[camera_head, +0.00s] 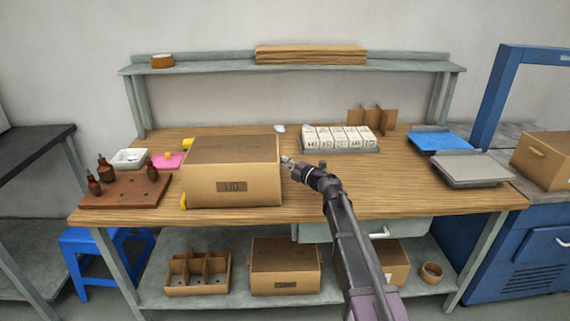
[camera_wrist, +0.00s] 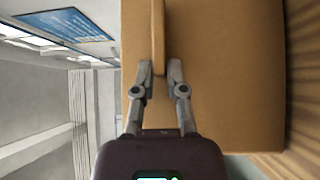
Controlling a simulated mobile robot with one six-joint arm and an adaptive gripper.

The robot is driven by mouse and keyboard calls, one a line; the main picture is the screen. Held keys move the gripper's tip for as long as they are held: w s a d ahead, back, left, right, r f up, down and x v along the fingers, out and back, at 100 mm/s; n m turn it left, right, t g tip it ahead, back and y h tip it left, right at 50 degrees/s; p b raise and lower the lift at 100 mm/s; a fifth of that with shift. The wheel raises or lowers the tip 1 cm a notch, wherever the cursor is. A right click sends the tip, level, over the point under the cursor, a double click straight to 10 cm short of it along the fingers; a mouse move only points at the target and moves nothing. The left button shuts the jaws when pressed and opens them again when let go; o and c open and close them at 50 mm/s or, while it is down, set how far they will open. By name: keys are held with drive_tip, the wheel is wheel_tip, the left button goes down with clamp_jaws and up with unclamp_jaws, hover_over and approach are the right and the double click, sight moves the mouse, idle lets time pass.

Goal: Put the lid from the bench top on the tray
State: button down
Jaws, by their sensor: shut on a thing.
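A large cardboard lid (camera_head: 231,172), box-shaped and with a label that seems to read "LID", sits on the bench top left of centre. My gripper (camera_head: 287,163) is at its right side. In the wrist view my gripper (camera_wrist: 159,78) is shut on a narrow raised cardboard strip of the lid (camera_wrist: 225,75), whose broad brown face fills the middle. The grip point is small in the head view. A grey tray (camera_head: 470,168) lies at the right end of the bench. A blue tray (camera_head: 443,141) lies just behind it.
A rack of white cartons (camera_head: 340,140) stands behind my gripper, with a cardboard divider (camera_head: 373,120) beside it. A wooden block with brown bottles (camera_head: 125,190) is at the left. A shelf (camera_head: 200,68) runs above. Bare bench (camera_head: 420,196) lies between my arm and the grey tray.

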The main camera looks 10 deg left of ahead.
drive_tip(key=shift+f, duration=0.25)
idle(0.3)
drive_tip(key=c, duration=0.6)
unclamp_jaws()
